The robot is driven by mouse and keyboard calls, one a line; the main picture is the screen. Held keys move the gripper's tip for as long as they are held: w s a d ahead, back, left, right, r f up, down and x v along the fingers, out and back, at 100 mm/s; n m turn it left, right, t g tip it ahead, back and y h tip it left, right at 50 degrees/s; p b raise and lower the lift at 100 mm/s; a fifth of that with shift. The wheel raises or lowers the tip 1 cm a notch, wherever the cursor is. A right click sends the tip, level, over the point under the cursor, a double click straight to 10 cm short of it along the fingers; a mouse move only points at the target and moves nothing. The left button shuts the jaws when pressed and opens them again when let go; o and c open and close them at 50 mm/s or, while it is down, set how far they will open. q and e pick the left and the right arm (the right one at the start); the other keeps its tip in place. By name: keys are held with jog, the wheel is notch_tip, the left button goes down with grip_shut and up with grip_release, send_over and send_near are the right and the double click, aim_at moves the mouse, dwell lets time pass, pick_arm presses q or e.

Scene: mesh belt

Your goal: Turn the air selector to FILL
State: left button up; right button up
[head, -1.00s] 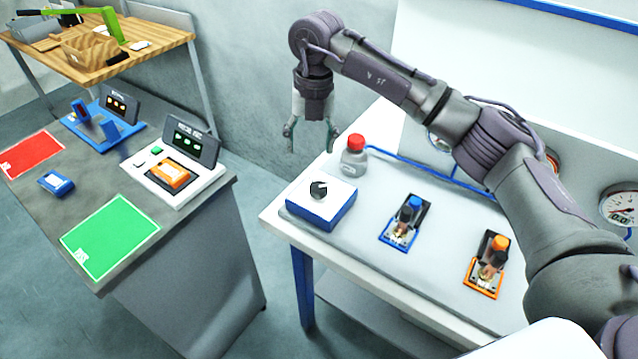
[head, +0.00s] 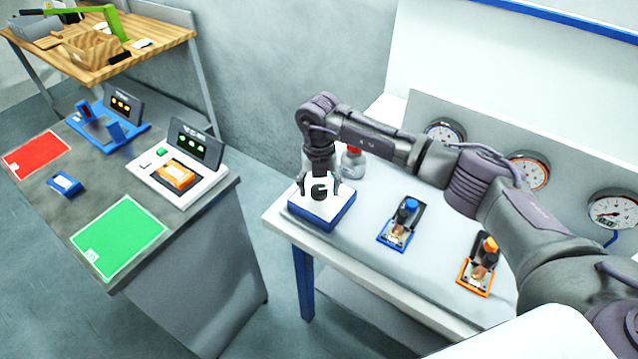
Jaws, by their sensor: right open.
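The air selector is a white-topped box with a blue base (head: 318,218) and a black round knob (head: 319,191) on top. It sits at the left end of the white table. My right gripper (head: 319,190) is open, pointing down, with its fingers on either side of the knob. I cannot tell whether the fingers touch the knob. Any FILL marking is too small or hidden to read. My left gripper is not in view.
A red-capped bottle (head: 353,162) stands close behind the selector, partly hidden by my arm. Gauges (head: 613,209) line the back panel. A grey bench (head: 190,265) stands left across a gap.

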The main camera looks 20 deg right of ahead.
jog(key=shift+f, duration=0.1)
jog(key=c, duration=1.1)
jog(key=shift+f+n+b, duration=0.15)
jog(key=shift+n+b, duration=0.85)
jog(key=shift+b, duration=0.35)
jog(key=shift+c, duration=0.2)
jog(key=n+b, duration=0.7)
jog(key=shift+w+d, duration=0.1)
jog(key=n+b, duration=0.3)
jog(key=n, duration=0.1)
jog(key=shift+n+b, duration=0.3)
jog(key=shift+r+n+b, duration=0.2)
jog(key=shift+n+b, duration=0.85)
jog(key=shift+n, duration=1.15)
jog(key=o, duration=1.1)
